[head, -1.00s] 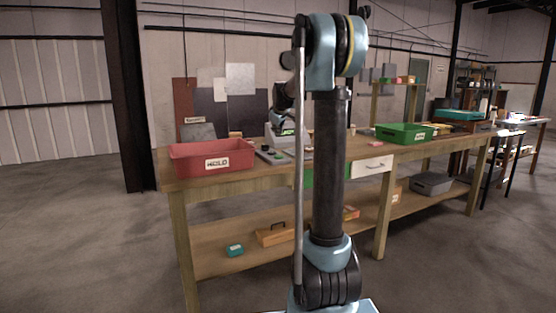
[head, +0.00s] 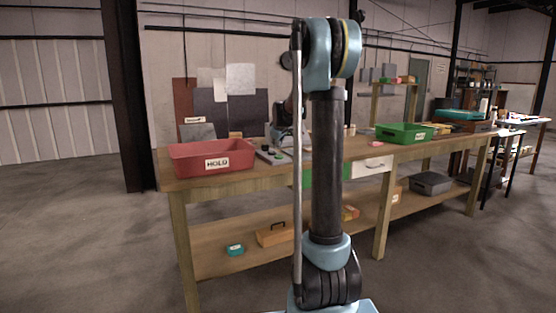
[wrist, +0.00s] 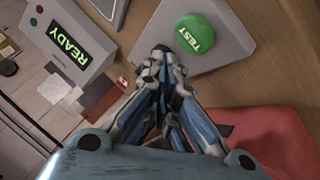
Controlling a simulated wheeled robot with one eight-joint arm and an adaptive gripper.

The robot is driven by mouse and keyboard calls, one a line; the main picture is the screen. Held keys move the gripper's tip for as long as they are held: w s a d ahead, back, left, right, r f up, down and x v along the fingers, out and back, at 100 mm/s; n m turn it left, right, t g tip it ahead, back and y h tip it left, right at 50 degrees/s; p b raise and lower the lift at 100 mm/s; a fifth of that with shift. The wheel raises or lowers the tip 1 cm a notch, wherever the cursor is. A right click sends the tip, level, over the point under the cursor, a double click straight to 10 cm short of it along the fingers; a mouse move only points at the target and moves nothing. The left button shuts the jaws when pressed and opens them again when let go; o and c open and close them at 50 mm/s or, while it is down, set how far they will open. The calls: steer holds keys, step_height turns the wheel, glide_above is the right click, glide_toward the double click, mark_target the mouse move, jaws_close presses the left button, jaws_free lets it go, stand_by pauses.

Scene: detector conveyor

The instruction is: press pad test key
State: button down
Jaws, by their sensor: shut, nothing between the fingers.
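The green round key marked TEST (wrist: 195,33) sits on a grey pad (wrist: 225,65) in the upper middle of the wrist view. My gripper (wrist: 162,55) is shut and empty, its fingertips just left of and below the key in the picture. I cannot tell whether the tips touch the pad; they do not cover the key. A grey unit with a lit READY display (wrist: 68,42) stands to the left. In the head view the pad (head: 272,157) lies right of the red bin, and my arm hides most of the gripper.
A red bin marked HOLD (head: 212,158) stands close left of the pad; its red side (wrist: 280,140) shows in the wrist view. A green bin (head: 405,133) stands farther right on the wooden bench (head: 240,182). Panels stand behind the bench.

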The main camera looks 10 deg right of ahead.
mark_target(277, 156)
steer(key=shift+f, duration=0.95)
steer(key=shift+f, duration=0.8)
stand_by(1.5)
steer(key=shift+r, duration=0.85)
steer(key=shift+r, duration=2.55)
